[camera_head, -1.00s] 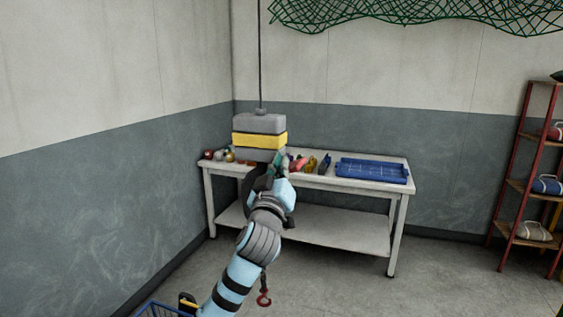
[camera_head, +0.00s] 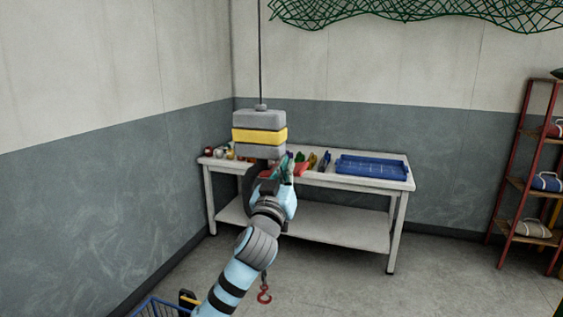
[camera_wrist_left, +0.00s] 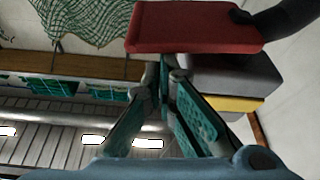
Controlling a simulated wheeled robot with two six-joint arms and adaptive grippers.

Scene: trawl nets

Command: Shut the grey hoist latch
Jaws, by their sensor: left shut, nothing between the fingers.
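The grey hoist (camera_head: 259,119) with a yellow band hangs from a thin cable in front of the bench; it also shows in the left wrist view (camera_wrist_left: 229,77). A red flat plate (camera_head: 265,174), apparently its latch, shows beneath the hoist body, beside a dark curved part. In the left wrist view the plate (camera_wrist_left: 195,27) lies across the top, its far end by that dark part (camera_wrist_left: 288,20). My left gripper (camera_head: 287,165) is shut and empty at the hoist's lower right. Its fingertips (camera_wrist_left: 165,75) are close to the plate; contact is unclear. The right gripper is out of view.
Behind the hoist stands a white bench (camera_head: 325,178) with a blue tray (camera_head: 371,169) and several small items. A red hook (camera_head: 264,293) hangs low beside my arm. A red shelf rack (camera_head: 525,180) is at the right. The floor at centre right is clear.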

